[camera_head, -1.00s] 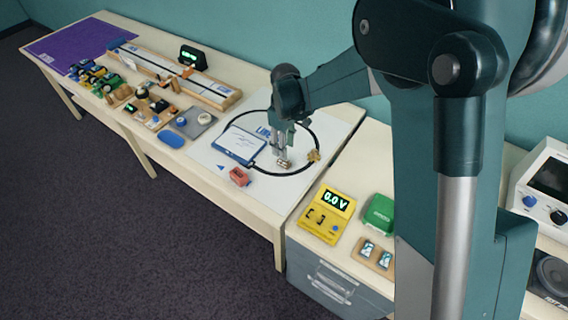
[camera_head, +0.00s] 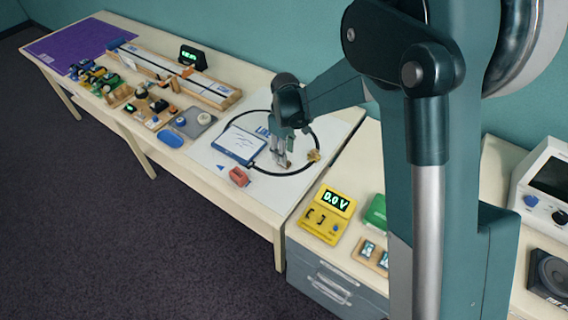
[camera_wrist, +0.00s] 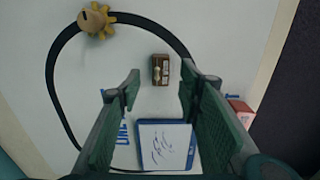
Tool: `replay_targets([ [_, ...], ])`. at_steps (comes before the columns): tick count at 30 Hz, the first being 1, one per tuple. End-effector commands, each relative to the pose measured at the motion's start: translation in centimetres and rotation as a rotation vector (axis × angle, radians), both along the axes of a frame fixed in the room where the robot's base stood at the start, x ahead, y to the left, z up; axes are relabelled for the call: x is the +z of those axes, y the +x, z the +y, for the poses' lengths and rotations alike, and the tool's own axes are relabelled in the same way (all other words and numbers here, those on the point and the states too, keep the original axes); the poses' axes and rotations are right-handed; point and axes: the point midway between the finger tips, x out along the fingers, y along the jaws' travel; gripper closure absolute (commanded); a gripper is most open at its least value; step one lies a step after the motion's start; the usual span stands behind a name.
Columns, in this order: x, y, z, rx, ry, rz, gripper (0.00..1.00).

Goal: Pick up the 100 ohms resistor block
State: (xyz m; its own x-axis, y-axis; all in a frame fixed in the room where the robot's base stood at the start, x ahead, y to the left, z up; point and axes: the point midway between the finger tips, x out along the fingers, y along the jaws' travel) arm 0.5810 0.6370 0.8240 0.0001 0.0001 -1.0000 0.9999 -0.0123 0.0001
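A small brown block with a pale component on top (camera_wrist: 160,70) lies on the white mat, inside a black ring. I take it for the resistor block, but its value is too small to read. My gripper (camera_wrist: 157,92) is open and empty in the wrist view, its fingers pointing toward the block, which shows just beyond and between the fingertips. In the head view my gripper (camera_head: 281,163) points down low over the mat, and the fingers largely hide the block.
A signed white board with a blue edge (camera_head: 238,144) lies left of my gripper. A red block (camera_head: 239,177) is at the mat's front. A yellow-brown knobbed piece (camera_head: 313,156) sits at the ring's right. A yellow meter (camera_head: 328,214) stands on the cabinet to the right.

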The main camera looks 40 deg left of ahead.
Motion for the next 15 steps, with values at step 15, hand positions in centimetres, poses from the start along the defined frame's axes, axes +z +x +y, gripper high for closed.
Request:
replay_targets([
  [15,-4.4,-0.1,0.1,0.000,0.000,0.000,0.65],
])
